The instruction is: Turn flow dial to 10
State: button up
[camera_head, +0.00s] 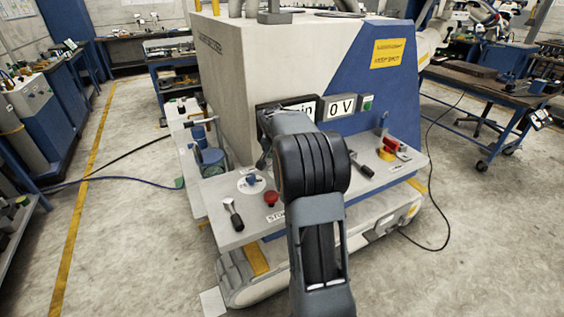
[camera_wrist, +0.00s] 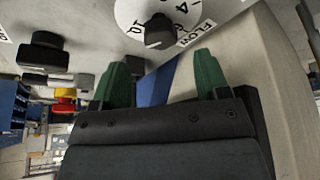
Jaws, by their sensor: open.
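The flow dial shows at the top of the wrist view as a black knob (camera_wrist: 159,31) on a white disc with numbers, among them 4 and 10. A FLOW label (camera_wrist: 197,33) sits beside it. The knob's exact setting is hard to read. My gripper (camera_wrist: 160,70) is open, its two green fingers apart with nothing between them. In the wrist view the knob lies above the fingertips, apart from them.
A display reading 0 V (camera_head: 341,106) is above. Another black knob (camera_wrist: 43,51) shows in the wrist view.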

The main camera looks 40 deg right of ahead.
jog(key=v, duration=0.8)
jog(key=shift+r, duration=0.3)
